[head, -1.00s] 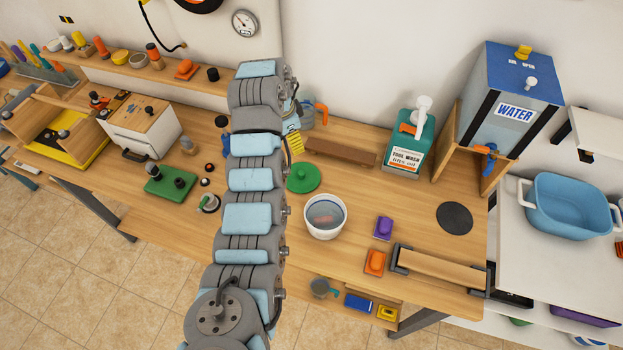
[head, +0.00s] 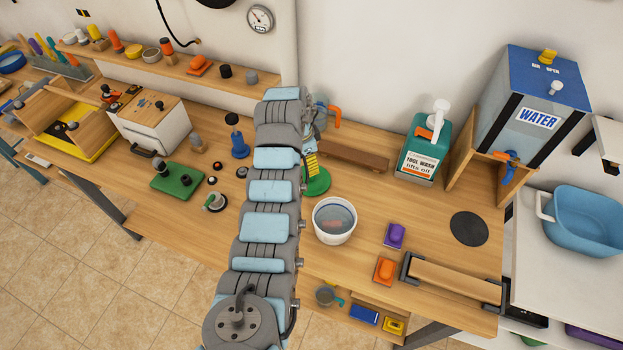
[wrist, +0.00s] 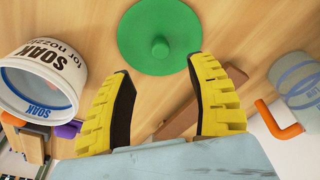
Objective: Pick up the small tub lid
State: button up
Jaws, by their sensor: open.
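The small tub lid, a round green disc with a knob in its middle, lies on the wooden bench in the head view (head: 319,185), partly hidden by my arm. In the wrist view the green lid (wrist: 180,62) shows at the top, beyond my fingertips, its far edge cut off by the frame. My gripper (wrist: 162,68) is open and empty, its two yellow-padded fingers apart, with the knob roughly in line with the gap between them. In the head view only part of my gripper (head: 312,165) shows, close to the lid; contact cannot be told.
A white tub (head: 335,222) marked SOAK (wrist: 40,75) stands beside the lid. A brown block (head: 355,158) lies behind it. A grey container with an orange handle (wrist: 300,85) is near my right finger. Purple (head: 394,235) and orange (head: 384,270) pieces lie further right.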

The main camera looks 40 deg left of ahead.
jog(key=shift+w+d+f+p, duration=0.1)
jog(key=shift+w+f, duration=0.1)
jog(key=shift+f, duration=1.05)
jog(key=shift+w+d+f+p, duration=0.1)
jog(key=shift+w+f+p, duration=0.05)
jog(key=shift+f, duration=1.1)
jog(key=shift+w+d+f+p, duration=0.1)
jog(key=shift+w+f, duration=0.1)
jog(key=shift+f, duration=1.05)
jog(key=shift+a, duration=0.1)
grip_shut()
